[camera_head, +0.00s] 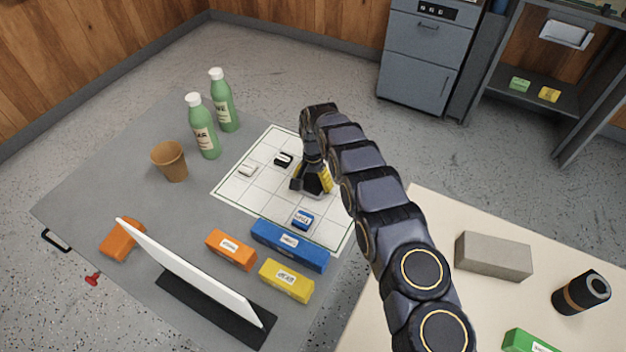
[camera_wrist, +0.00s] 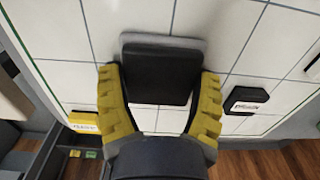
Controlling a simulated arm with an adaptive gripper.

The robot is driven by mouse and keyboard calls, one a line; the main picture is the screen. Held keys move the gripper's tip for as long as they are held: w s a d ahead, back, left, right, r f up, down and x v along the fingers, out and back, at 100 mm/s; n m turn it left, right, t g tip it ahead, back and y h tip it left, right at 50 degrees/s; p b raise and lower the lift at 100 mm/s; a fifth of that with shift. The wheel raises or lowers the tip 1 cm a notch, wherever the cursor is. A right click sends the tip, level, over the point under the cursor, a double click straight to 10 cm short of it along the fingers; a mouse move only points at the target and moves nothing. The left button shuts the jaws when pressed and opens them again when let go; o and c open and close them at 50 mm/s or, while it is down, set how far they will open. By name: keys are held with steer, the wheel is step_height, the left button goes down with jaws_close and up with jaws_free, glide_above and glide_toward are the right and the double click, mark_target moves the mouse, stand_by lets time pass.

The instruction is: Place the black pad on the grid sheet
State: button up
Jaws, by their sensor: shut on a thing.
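The black pad (camera_wrist: 158,78) is between the yellow fingers of my gripper (camera_wrist: 160,95) in the wrist view. The fingers are shut on its two sides. A pale grey edge shows along its far side from the fingers. The white grid sheet (camera_head: 238,190) with green lines lies on the grey table; it also fills much of the wrist view (camera_wrist: 215,20). In the head view my gripper (camera_head: 318,186) is low over the right part of the sheet, and the arm hides part of it. I cannot tell whether the pad touches the sheet.
Green bottles (camera_head: 203,135) and a brown cup (camera_head: 170,162) stand left. A white panel (camera_head: 190,270) stands in front.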

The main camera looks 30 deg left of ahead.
mark_target(313, 181)
steer(key=o, duration=1.1)
steer(key=shift+f, duration=0.1)
steer(key=shift+c, duration=0.2)
step_height(313, 181, up, 12)
steer(key=d+r+h, duration=0.1)
steer(key=d+r, duration=1.1)
steer(key=d, duration=0.4)
steer(key=s+d+r+m+g, duration=0.1)
steer(key=s+d+r, duration=0.3)
steer(key=s+d, duration=0.45)
steer(key=s+d+r, duration=0.4)
steer(key=s+d, duration=0.4)
steer(key=s, duration=0.2)
steer(key=s+d+f+n+y, duration=0.1)
steer(key=s+d, duration=0.2)
steer(key=s, duration=1.1)
steer(key=shift+d+f+g, duration=0.2)
steer(key=shift+d+g, duration=0.1)
steer(key=shift+d, duration=0.05)
